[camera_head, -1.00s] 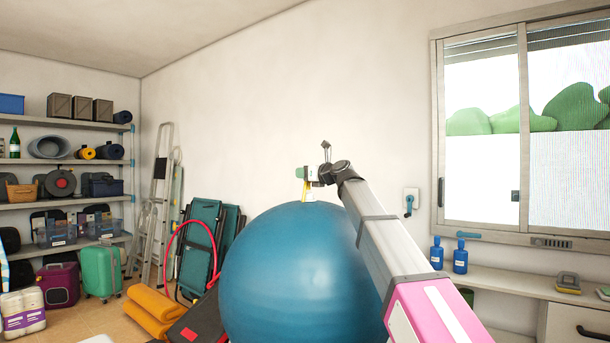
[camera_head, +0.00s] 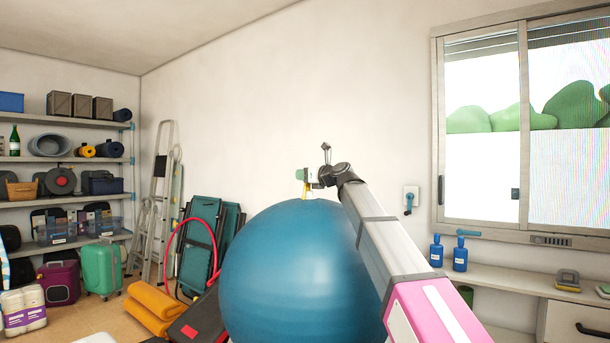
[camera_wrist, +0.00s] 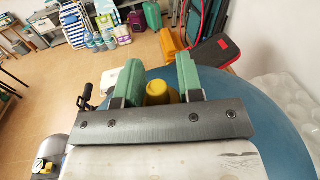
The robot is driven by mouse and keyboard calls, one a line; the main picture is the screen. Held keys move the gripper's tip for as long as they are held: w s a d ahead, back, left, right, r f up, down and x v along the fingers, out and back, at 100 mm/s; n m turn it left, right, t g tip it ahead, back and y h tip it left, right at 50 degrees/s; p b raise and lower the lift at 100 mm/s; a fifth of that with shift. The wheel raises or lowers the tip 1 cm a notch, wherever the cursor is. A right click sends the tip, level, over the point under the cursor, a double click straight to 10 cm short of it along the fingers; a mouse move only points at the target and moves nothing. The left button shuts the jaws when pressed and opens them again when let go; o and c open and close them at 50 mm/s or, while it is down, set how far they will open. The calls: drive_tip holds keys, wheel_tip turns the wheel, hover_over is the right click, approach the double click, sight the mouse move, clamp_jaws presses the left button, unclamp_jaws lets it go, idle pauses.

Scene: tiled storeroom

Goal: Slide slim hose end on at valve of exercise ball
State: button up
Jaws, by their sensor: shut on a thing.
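The large blue exercise ball (camera_head: 290,270) stands in the middle of the head view. It fills the area below my gripper in the wrist view (camera_wrist: 262,112). My gripper (camera_head: 305,182) is over the top of the ball. In the wrist view its two green fingers (camera_wrist: 159,82) are shut on a short yellow piece, which looks like the slim hose end (camera_wrist: 159,93). In the head view the yellow piece reaches down close to the ball's top; I cannot tell whether it touches. The valve is hidden in both views.
Folded green chairs (camera_head: 200,240), a red hoop (camera_head: 168,258) and yellow rolls (camera_head: 150,308) are left of the ball. A counter (camera_head: 510,300) with blue bottles (camera_head: 460,255) is at right. A dark cylinder (camera_wrist: 55,150) with a brass fitting shows at the wrist view's lower left.

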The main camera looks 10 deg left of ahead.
drive_tip(key=shift+f, duration=0.95)
drive_tip(key=o, duration=1)
drive_tip(key=v, duration=1)
drive_tip(key=shift+s+d, duration=0.2)
drive_tip(key=shift+d, duration=0.15)
